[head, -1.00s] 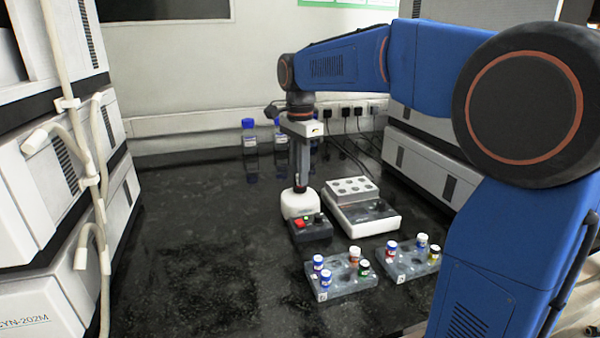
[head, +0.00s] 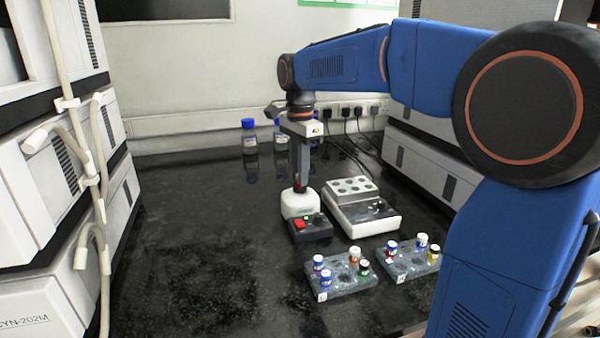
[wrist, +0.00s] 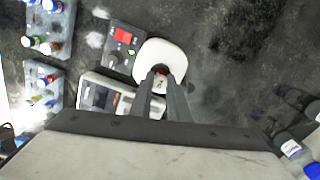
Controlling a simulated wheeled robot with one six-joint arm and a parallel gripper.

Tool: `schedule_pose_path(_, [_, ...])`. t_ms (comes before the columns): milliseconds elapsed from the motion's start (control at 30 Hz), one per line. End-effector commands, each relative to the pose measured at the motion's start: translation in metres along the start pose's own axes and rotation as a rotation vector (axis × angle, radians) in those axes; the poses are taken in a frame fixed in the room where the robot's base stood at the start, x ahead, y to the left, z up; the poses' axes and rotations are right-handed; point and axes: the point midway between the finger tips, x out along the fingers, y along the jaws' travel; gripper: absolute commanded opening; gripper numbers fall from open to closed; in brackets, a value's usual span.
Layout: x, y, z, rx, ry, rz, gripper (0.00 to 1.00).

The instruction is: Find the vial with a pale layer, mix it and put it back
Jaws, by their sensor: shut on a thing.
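My gripper (head: 300,187) points down over the white round mixer (head: 298,206). It is shut on a vial with a red cap (wrist: 161,71), whose white label shows between the fingers in the wrist view. The fingers hide most of the vial, so its contents and any layer cannot be seen. The vial is at the top of the mixer; I cannot tell whether they touch. The mixer's dark control box (head: 312,236) has a red switch and a lit green light. A left rack (head: 345,288) and a right rack (head: 402,274) hold several vials with coloured caps.
A white block unit (head: 370,222) with a holed grey top stands right of the mixer. Blue-capped bottles (head: 249,140) stand at the back wall. White instruments flank both sides. The dark bench (head: 200,240) is clear on the left.

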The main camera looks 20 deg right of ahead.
Motion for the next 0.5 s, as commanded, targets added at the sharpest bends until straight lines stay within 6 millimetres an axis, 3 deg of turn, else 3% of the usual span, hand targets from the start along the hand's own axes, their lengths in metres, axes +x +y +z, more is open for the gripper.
schedule_pose_path(233, [-0.002, 0.000, 0.000, 0.000, 0.000, 0.000, 0.00])
schedule_pose_path(500, [-0.019, -0.001, 0.000, 0.000, 0.000, -0.001, 0.00])
